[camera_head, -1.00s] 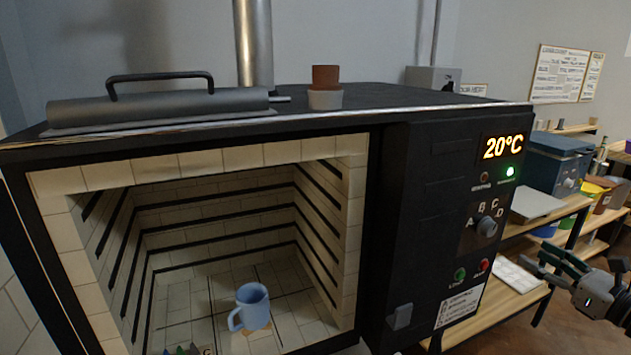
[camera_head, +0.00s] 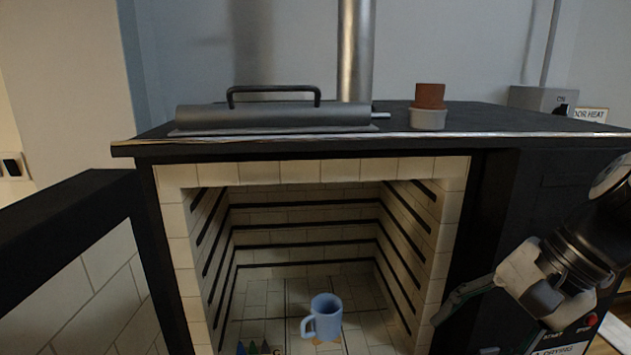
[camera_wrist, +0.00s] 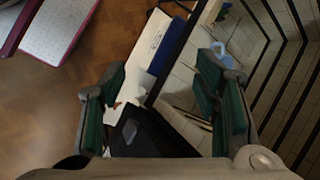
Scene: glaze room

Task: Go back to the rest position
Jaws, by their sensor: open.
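My gripper (camera_head: 462,300) is in front of the right side of the kiln opening, to the right of the mug and apart from it. In the wrist view my gripper (camera_wrist: 160,108) shows two spread fingers with green pads and nothing held between them. The light blue mug (camera_head: 326,316) stands upright on the tiled floor inside the kiln, its handle to the left. The kiln (camera_head: 315,172) is open at the front, with pale brick walls and dark grooves.
The open kiln door (camera_head: 85,285) stands at the left. Small coloured cones (camera_head: 253,348) stand at the kiln's front floor. Wooden floor (camera_wrist: 50,105) lies left in the wrist view.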

